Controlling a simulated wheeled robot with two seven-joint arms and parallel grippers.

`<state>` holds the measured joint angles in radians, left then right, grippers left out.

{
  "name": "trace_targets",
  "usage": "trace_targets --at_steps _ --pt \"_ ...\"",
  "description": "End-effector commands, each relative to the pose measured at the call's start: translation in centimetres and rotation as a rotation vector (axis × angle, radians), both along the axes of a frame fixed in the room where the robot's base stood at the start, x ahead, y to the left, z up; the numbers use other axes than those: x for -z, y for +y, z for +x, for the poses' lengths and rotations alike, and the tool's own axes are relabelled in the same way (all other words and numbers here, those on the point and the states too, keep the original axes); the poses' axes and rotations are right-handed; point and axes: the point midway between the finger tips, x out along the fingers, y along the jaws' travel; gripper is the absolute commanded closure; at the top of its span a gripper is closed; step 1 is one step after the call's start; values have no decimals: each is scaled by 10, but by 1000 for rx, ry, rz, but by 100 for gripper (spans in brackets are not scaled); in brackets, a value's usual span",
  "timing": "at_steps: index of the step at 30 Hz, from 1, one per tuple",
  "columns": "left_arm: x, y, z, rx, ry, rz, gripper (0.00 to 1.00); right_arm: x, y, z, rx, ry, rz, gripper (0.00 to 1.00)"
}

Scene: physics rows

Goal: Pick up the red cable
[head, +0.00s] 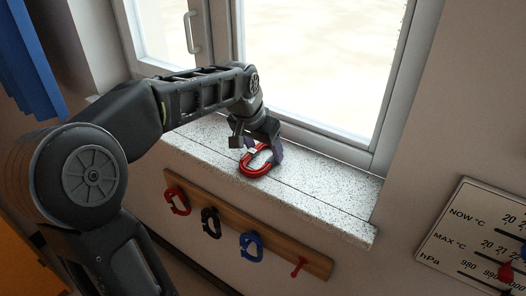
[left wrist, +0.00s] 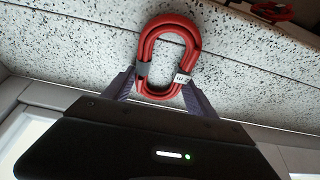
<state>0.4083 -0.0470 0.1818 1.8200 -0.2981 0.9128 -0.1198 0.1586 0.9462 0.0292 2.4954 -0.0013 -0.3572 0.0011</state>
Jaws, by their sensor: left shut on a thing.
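The red cable (head: 255,169) is a coiled loop with a white tag and a dark band, on or just above the speckled window sill (head: 320,200). My left gripper (head: 262,150) is over the sill with its fingers at the loop's window-side end, shut on the cable. In the left wrist view the red cable (left wrist: 168,52) shows between the two fingers of my left gripper (left wrist: 158,82). I cannot tell whether the cable still touches the sill. My right gripper is not in view.
A wooden rail (head: 285,255) on the wall below the sill carries a red loop (head: 178,201), a black loop (head: 211,222), a blue loop (head: 251,246) and a bare red peg (head: 299,266). A weather board (head: 470,235) hangs at the right. The sill's right end is clear.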

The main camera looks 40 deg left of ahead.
Motion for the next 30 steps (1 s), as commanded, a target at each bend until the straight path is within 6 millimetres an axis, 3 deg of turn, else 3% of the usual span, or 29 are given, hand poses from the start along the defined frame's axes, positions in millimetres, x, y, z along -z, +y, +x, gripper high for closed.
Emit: trace_targets --at_steps 16,21,30 --pt "-90 -1 1 2 -4 0 76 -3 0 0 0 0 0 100" --pt "-100 0 1 1 -2 0 76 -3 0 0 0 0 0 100" --pt "-100 0 1 1 -1 0 76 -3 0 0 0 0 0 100"
